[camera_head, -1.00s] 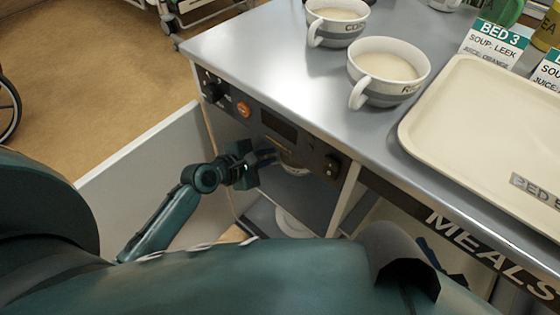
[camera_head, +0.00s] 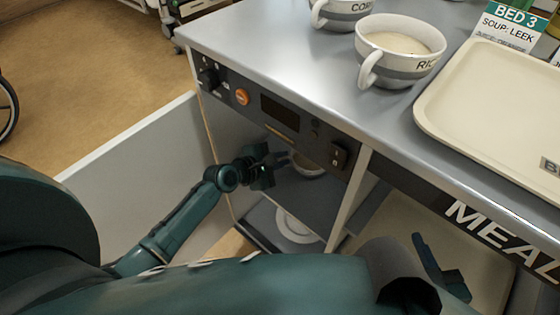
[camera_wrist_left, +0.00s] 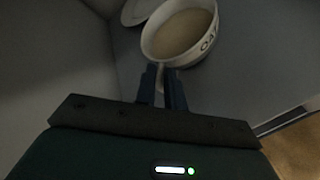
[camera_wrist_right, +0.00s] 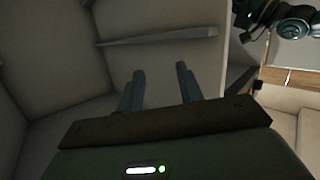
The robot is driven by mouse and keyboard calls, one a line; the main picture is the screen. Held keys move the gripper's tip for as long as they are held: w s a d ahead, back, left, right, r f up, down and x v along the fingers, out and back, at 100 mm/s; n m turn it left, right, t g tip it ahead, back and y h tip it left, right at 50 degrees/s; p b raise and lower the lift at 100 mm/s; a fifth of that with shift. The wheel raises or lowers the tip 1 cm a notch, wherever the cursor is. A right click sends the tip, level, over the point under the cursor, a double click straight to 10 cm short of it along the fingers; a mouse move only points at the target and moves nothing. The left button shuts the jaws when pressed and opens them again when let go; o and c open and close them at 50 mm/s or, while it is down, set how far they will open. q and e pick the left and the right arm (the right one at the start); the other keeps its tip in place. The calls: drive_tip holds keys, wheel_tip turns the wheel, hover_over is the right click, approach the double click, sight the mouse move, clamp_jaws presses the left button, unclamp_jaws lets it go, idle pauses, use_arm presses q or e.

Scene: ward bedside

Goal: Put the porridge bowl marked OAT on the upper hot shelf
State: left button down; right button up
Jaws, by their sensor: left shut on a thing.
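The porridge bowl marked OAT (camera_wrist_left: 184,34) is white with a grey band and holds beige porridge. My left gripper (camera_head: 284,160) is shut on its handle; the fingers (camera_wrist_left: 164,84) show this in the left wrist view. The bowl (camera_head: 309,168) is inside the open hot cabinet, upright or nearly so, over the upper hot shelf (camera_head: 298,198). I cannot tell whether it touches the shelf. The control panel hides part of it. My right gripper (camera_wrist_right: 160,85) is open and empty in front of a pale compartment.
Two other bowls, one marked RIC (camera_head: 405,65) and one marked CO (camera_head: 345,12), stand on the counter near a cream tray (camera_head: 480,95). A white plate (camera_head: 293,228) lies on the lower shelf. The open cabinet door (camera_head: 135,165) stands left of my left arm.

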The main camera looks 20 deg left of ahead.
use_arm(q)
drive_tip(key=c, duration=1.5)
unclamp_jaws()
drive_tip(key=shift+f, duration=0.15)
